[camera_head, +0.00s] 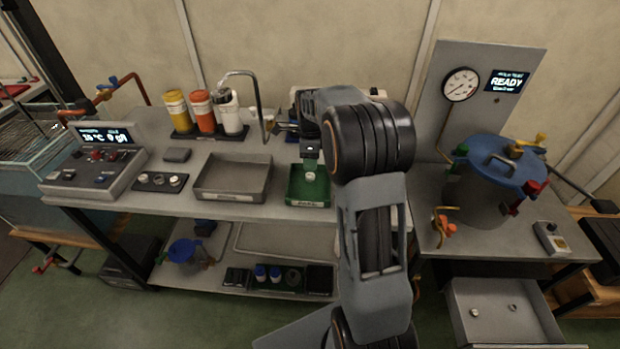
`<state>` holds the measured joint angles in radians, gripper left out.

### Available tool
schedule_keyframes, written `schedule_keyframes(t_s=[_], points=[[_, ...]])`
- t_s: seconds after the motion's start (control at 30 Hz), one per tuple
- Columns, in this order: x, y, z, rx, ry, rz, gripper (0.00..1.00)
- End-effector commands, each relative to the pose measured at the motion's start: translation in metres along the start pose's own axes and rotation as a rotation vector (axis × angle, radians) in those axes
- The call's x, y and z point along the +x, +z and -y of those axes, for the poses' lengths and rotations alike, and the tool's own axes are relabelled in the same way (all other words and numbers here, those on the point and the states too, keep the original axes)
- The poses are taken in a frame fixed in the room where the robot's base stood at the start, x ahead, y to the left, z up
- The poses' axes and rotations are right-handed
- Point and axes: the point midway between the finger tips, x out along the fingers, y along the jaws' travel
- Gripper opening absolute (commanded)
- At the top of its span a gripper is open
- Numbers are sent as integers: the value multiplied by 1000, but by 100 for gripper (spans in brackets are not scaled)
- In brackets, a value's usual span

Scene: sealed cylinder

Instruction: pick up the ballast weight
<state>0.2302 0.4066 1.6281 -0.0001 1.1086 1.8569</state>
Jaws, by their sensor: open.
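Several small round metal pieces (160,180) sit in a black holder further left.
A grey tray (233,196) stands left of the green one. Colored bottles (203,112) and a curved tap (262,100) stand behind. A control box (93,170) is at left. At right are a blue-lidded vessel (495,175), a gauge (460,84) and an open drawer (500,325).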

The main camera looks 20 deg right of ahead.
Motion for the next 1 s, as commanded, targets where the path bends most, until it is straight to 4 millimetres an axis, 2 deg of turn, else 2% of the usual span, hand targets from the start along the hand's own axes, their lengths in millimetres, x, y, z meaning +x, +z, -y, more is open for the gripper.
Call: schedule_keyframes(t_s=[0.23,0.6,0.9,1.0], points=[[14,0,0,-2,0,0,44],[58,2,1,-2,0,0,44],[62,2,1,-2,-2,0,44],[61,2,1,-2,-2,0,36]])
